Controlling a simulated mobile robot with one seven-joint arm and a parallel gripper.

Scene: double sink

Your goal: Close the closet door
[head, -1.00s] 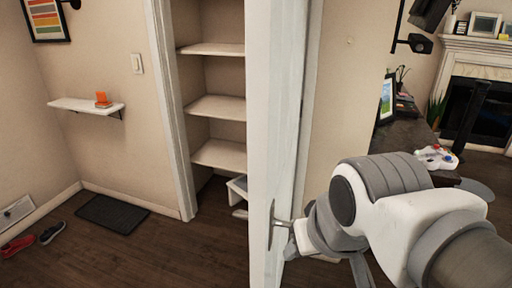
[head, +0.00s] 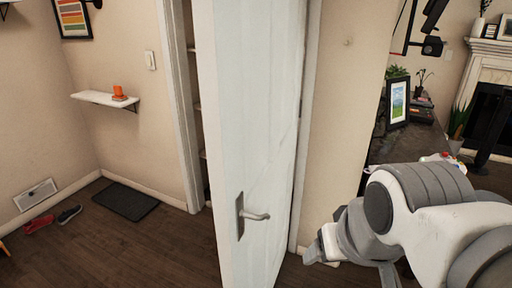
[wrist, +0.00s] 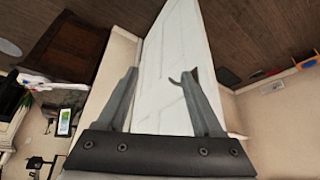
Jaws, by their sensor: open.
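The white closet door (head: 262,130) stands partly open in the middle of the head view, with its free edge toward me. It hides most of the closet, leaving a narrow dark strip of opening (head: 200,150) with shelf edges at its left. A metal lever handle (head: 252,214) sits low on the door. My gripper (head: 314,253) is to the right of the handle, apart from it and empty. In the wrist view the two fingers (wrist: 160,75) are spread, with the door (wrist: 170,60) beyond and between them. A small dark hook shape by the right fingertip may be the handle.
A wall shelf (head: 104,98) with an orange item, a dark mat (head: 126,199) and shoes (head: 52,219) are at left. A dark cabinet (head: 410,141) with a picture frame (head: 397,103) stands at right, near my arm.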

